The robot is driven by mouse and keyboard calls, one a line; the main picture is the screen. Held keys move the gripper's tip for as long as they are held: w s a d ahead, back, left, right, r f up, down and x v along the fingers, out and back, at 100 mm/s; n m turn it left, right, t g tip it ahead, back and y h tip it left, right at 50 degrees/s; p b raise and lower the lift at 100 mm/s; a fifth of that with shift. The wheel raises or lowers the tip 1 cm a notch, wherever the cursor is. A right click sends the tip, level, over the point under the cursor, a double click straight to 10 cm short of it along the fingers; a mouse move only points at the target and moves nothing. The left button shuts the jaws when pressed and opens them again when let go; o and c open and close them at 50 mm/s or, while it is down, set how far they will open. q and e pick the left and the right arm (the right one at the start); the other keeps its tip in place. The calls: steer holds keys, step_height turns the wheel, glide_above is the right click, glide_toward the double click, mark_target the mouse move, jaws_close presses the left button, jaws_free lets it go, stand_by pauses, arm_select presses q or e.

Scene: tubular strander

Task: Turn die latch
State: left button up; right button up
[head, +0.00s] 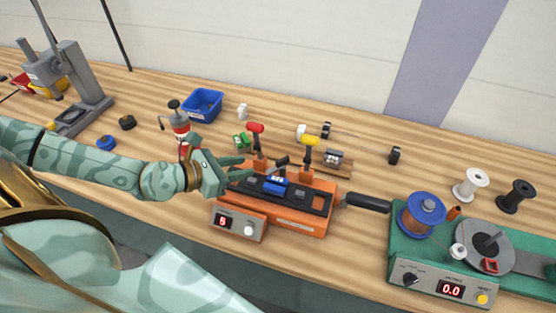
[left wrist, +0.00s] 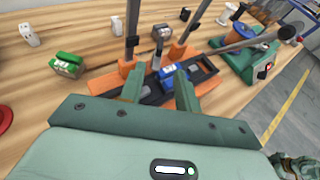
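The orange machine (head: 290,222) stands on the bench with a dark top plate. A blue block (head: 275,184) sits in the top plate; it also shows in the left wrist view (left wrist: 168,72). A short dark lever (head: 277,162) lies near the block; I cannot tell for sure whether it is the die latch. My left gripper (head: 240,168) is over the machine's left end, beside the block. In the left wrist view its two fingers (left wrist: 157,90) are apart, with nothing held between them. My right gripper is not in view.
A red-knobbed lever (head: 257,140) and a yellow-knobbed lever (head: 310,150) rise behind the block. A long black handle (head: 367,202) sticks out right. A green spool machine (head: 405,246) stands to the right. A blue bin (head: 203,104) and a grey press (head: 75,85) are at left.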

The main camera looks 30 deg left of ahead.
mark_target(280, 160)
arm_select(q)
steer(key=p+x, duration=0.1)
steer(key=x, duration=1)
steer(key=shift+w+d, duration=0.2)
steer(key=shift+w, duration=0.1)
jaws_close()
